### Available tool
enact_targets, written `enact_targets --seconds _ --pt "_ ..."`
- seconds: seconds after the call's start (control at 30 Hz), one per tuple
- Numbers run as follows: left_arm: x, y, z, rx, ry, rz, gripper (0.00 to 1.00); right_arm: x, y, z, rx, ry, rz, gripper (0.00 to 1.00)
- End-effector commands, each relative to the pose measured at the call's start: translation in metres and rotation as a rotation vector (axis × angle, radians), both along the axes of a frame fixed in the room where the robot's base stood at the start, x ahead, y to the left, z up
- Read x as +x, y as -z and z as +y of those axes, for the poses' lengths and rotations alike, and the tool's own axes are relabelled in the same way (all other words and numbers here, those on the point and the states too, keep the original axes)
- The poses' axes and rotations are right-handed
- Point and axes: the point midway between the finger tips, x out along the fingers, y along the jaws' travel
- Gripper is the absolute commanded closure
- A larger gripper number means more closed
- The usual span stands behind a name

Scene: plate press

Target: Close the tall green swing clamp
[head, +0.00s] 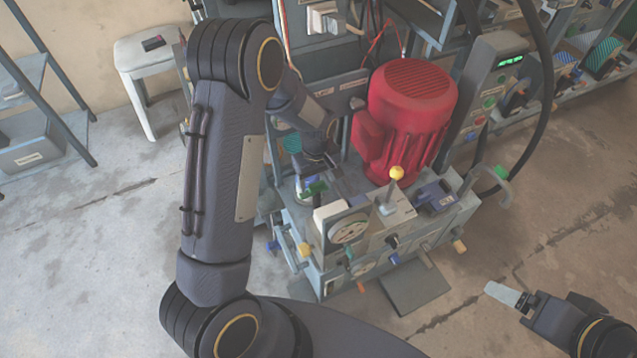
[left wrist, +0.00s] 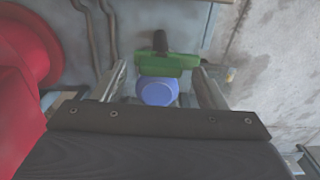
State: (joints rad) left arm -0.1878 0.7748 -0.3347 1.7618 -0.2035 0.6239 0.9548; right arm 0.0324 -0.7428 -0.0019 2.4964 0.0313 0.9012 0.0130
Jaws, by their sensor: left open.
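A green clamp (left wrist: 168,63) with a black knob on top shows in the left wrist view, beyond a blue round part (left wrist: 157,91). My left gripper (left wrist: 161,72) is open, with one finger on each side of the green clamp. I cannot tell whether the fingers touch it. In the head view my left gripper (head: 308,182) is at the left side of the press, mostly hidden by my arm, and a green part (head: 317,187) shows beside it. My right gripper (head: 503,294) is at the lower right, away from the press; its finger gap cannot be made out.
A large red motor (head: 408,115) stands on the press, right of my left gripper. A dial gauge (head: 348,230) and a yellow-knobbed lever (head: 396,174) are at the front. A green-ended handle (head: 501,173) sticks out at the right. The floor at the left is mostly clear.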

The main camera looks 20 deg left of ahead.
Motion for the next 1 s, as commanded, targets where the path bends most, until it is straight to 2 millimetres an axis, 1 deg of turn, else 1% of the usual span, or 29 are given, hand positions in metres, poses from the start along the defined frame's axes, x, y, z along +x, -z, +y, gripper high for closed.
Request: enact_targets --seconds 0.03,0.1,0.4,0.47,0.7,0.77,1.0 --pt "-0.0003 0.0065 0.0003 0.000 0.000 0.001 0.35 0.0000 0.0026 0.0000 0.000 0.000 0.000 0.18" --pt "-0.0004 0.0106 0.0001 0.000 0.000 0.001 0.35 0.0000 0.0033 -0.0001 0.000 0.000 0.000 0.18" --pt "0.0000 0.0123 -0.0001 -0.001 0.001 -0.001 0.35 0.0001 0.0032 0.0000 0.000 0.000 0.000 0.18" --pt "0.0000 0.0123 -0.0001 -0.001 0.001 -0.001 0.41 0.0000 0.0031 0.0000 0.000 0.000 0.000 0.18" --pt "-0.0001 0.0122 -0.0001 -0.001 0.001 0.000 0.72 0.0001 0.0032 0.0000 0.000 0.000 0.000 0.18" --pt "-0.0001 0.0121 -0.0001 -0.001 0.001 0.001 0.79 0.0001 0.0033 -0.0001 0.000 0.000 0.000 0.18" --pt "-0.0001 0.0120 -0.0001 -0.001 0.023 0.000 0.79 0.0000 0.0029 0.0000 0.000 0.000 0.000 0.18"
